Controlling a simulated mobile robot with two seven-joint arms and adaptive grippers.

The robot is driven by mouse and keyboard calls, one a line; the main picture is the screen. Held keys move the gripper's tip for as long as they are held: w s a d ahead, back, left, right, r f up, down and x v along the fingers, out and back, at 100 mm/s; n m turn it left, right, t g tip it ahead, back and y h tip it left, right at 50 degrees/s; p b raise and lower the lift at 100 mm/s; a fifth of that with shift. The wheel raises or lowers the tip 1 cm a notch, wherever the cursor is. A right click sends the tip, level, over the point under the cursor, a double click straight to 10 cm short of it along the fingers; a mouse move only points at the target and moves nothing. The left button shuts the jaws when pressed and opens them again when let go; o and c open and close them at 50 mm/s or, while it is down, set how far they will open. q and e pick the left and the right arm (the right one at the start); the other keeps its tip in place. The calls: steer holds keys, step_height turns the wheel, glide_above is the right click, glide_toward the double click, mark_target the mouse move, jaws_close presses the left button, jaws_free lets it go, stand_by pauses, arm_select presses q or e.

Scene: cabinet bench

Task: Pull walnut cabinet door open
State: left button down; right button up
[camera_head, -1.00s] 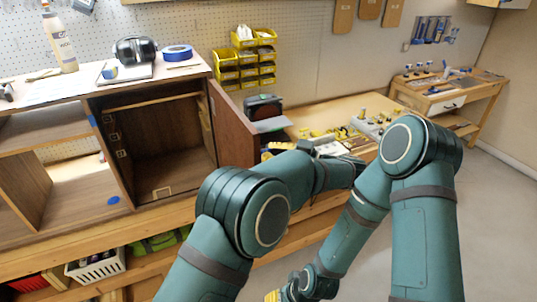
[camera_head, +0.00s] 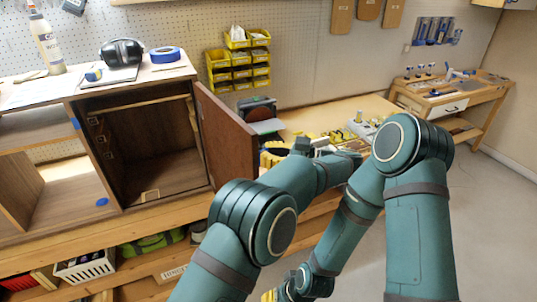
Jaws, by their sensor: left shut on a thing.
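The walnut cabinet (camera_head: 150,152) stands at the left with its dark interior exposed. Its door (camera_head: 228,138) is hinged on the cabinet's right side and stands wide open, swung out toward me. My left gripper (camera_head: 274,158) shows yellow fingers at the outer face of the door, near its free edge. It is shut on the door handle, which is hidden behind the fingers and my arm. My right gripper (camera_head: 269,296) hangs low at the bottom edge, away from the cabinet and partly cut off; its fingers are too hidden to judge.
Yellow bins (camera_head: 238,62) hang on the pegboard. Tools lie on the bench (camera_head: 335,112) right of the door. A white basket (camera_head: 85,266) sits below.

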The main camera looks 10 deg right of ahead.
arm_select(q)
steer(key=shift+w+a+r, duration=0.2)
steer(key=shift+r, duration=0.1)
steer(key=c, duration=1.3)
jaws_free()
steer(key=shift+o, duration=0.6)
steer(key=shift+w+a+f, duration=0.1)
steer(key=shift+w+f, duration=0.05)
steer(key=shift+f, duration=0.15)
step_height(320, 180, up, 10)
steer(key=shift+r, duration=0.1)
steer(key=shift+d, duration=0.2)
